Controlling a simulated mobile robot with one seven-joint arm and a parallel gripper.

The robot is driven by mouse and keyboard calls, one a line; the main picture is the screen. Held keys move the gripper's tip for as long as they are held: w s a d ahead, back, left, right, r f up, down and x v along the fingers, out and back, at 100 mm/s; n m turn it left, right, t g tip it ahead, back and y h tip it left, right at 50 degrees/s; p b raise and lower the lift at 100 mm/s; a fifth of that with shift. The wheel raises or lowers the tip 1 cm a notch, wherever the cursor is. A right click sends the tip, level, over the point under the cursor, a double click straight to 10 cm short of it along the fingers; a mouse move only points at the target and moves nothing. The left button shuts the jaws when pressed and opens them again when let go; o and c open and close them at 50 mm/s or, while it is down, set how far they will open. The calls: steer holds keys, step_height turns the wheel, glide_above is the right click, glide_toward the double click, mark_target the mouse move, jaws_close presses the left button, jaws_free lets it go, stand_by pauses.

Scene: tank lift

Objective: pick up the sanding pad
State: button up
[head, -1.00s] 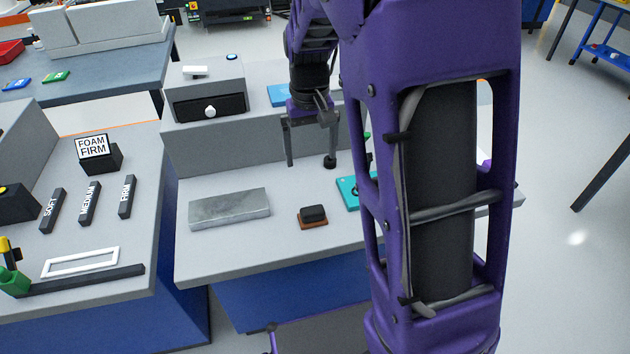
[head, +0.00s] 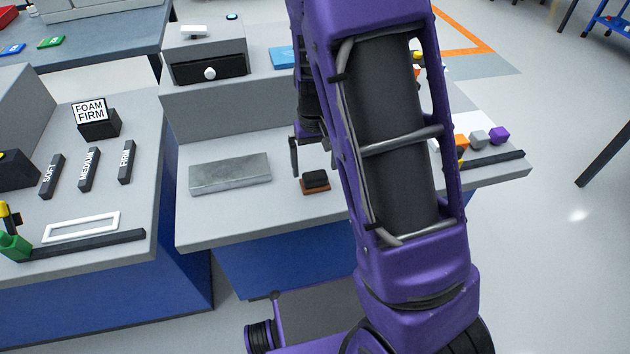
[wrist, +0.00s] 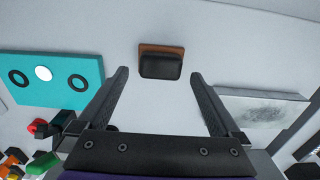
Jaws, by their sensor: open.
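The sanding pad (head: 316,181) is a small black block on a reddish-brown base. It lies on the grey bench top, to the right of a grey stone-like slab (head: 230,173). In the wrist view the pad (wrist: 161,64) is at the top centre, beyond the fingertips and between their lines. My gripper (wrist: 156,82) is open and empty, and its two dark fingers are apart. In the head view one finger shows just left of and behind the pad, and my arm hides the rest of the gripper.
A teal plate (wrist: 60,80) with two dark rings and a white dot lies on one side of the pad. Small coloured blocks (head: 480,138) and a dark strip sit at the bench's right end. A grey box with a drawer (head: 208,68) stands at the back. The bench in front of the pad is clear.

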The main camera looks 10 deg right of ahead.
mark_target(315, 175)
step_height(315, 175, down, 4)
steer(key=shift+s+f+b, duration=0.1)
steer(key=shift+f+b, duration=0.05)
steer(key=shift+b, duration=0.15)
steer(key=c, duration=1.1)
step_height(315, 175, up, 10)
steer(key=shift+r+p, duration=0.1)
steer(key=shift+p, duration=0.8)
steer(key=shift+c, duration=0.2)
